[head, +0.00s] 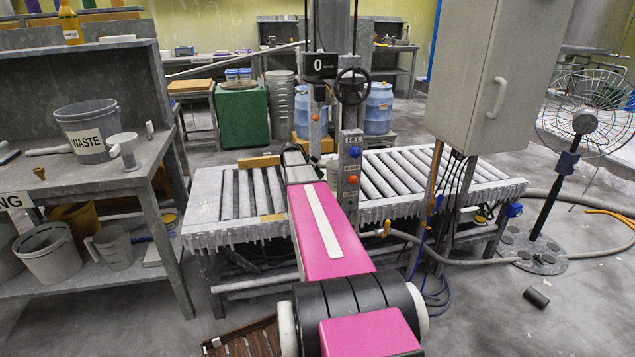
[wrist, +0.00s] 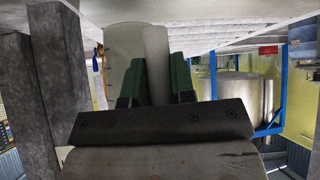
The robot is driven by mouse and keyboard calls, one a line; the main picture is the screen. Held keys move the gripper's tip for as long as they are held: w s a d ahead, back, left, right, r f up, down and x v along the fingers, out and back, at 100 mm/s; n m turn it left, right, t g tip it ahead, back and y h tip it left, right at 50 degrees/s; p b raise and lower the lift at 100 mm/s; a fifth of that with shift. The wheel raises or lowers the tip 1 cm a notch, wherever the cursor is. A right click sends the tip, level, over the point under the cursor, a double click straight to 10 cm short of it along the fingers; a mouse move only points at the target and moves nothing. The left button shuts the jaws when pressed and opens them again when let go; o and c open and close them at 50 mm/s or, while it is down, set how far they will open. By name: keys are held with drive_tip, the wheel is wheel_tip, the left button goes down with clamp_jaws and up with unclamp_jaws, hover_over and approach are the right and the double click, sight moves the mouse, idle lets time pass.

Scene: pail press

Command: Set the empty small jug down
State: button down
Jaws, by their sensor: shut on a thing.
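My gripper (wrist: 158,78) has dark green fingers and is shut on the small jug (wrist: 122,60), a pale grey, smooth-walled vessel. The jug shows in the wrist view just past the fingers, with its lower part hidden by them. Its inside does not show, and I cannot tell how far it is from any surface.
The roller conveyor (head: 408,178) runs across the middle, with the press column (head: 349,165) at it. A grey bench (head: 95,178) at left bears the WASTE pail (head: 87,130). A larger jug (head: 112,247) is on its lower shelf. A fan (head: 583,125) stands at right.

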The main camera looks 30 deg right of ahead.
drive_tip(key=shift+f, duration=1.85)
drive_tip(key=c, duration=1)
unclamp_jaws()
drive_tip(key=shift+o, duration=0.2)
drive_tip(key=s+v, duration=0.1)
drive_tip(key=v, duration=1.1)
drive_tip(key=s+a+f+n+y, duration=0.3)
drive_tip(key=s+a+n, duration=0.3)
drive_tip(key=s+a, duration=0.3)
drive_tip(key=s+a+f+n+y, duration=0.3)
drive_tip(key=s+a+f+n, duration=0.3)
drive_tip(key=s+a, duration=0.2)
drive_tip(key=s+a+f+n+y, duration=0.3)
drive_tip(key=s+a+f+n, duration=0.2)
drive_tip(key=s+a, duration=0.4)
drive_tip(key=shift+s+a+n+t, duration=0.35)
drive_tip(key=shift+a+n, duration=0.25)
drive_tip(key=shift+a, duration=0.6)
